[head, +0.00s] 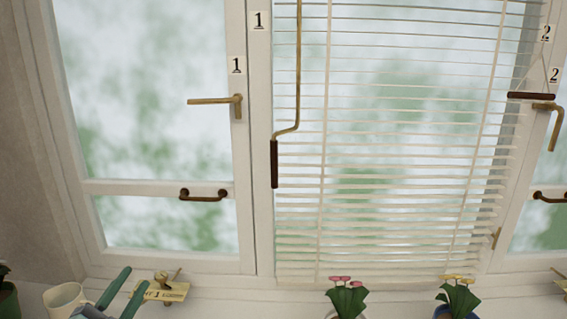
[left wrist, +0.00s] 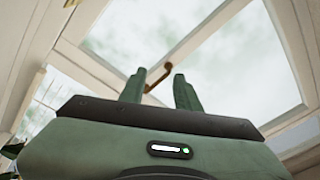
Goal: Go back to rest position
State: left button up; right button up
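My left gripper (head: 136,276) comes in at the bottom left of the head view, in front of the window sill. Its two green fingers are apart with nothing between them. In the left wrist view the gripper (left wrist: 160,76) is also open and empty, pointing up toward a window pane. A brown handle (left wrist: 158,78) shows behind the fingers there, and I cannot tell any contact. My right gripper is not in view.
The left window (head: 150,187) appears shut, with a brass lever (head: 215,100) and brown pull handle (head: 204,196). White blinds (head: 400,150) hang in the middle, with a crank (head: 274,165). A cream mug (head: 62,298), a label plate (head: 168,291) and flowers (head: 346,300) line the sill.

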pick_arm(q)
jog(key=s+f+n+g+y, duration=0.5)
jog(key=f+n, duration=0.2)
jog(key=f, duration=0.4)
jog(key=s+d+f+n+g+h, duration=0.1)
jog(key=s+d+f+g, duration=0.3)
jog(key=s, duration=0.4)
jog(key=s+d+f+n+g+h, duration=0.1)
jog(key=s+d+f+g, duration=0.2)
jog(key=s+f, duration=0.35)
jog(key=s+d+f+n+g+h, duration=0.1)
jog(key=s+d+f+g, duration=0.25)
jog(key=s, duration=0.45)
notch_tip(320, 180, down, 26)
jog(key=s+g, duration=0.1)
jog(key=g, duration=0.1)
jog(key=s+a+f, duration=0.1)
jog(key=s+f, duration=0.7)
jog(key=s, duration=0.1)
jog(key=s+a+f+g, duration=0.1)
jog(key=s+a+f, duration=0.1)
jog(key=s+f, duration=0.6)
jog(key=shift+s+a+f, duration=0.25)
jog(key=shift+s+f, duration=0.1)
jog(key=shift+f, duration=0.3)
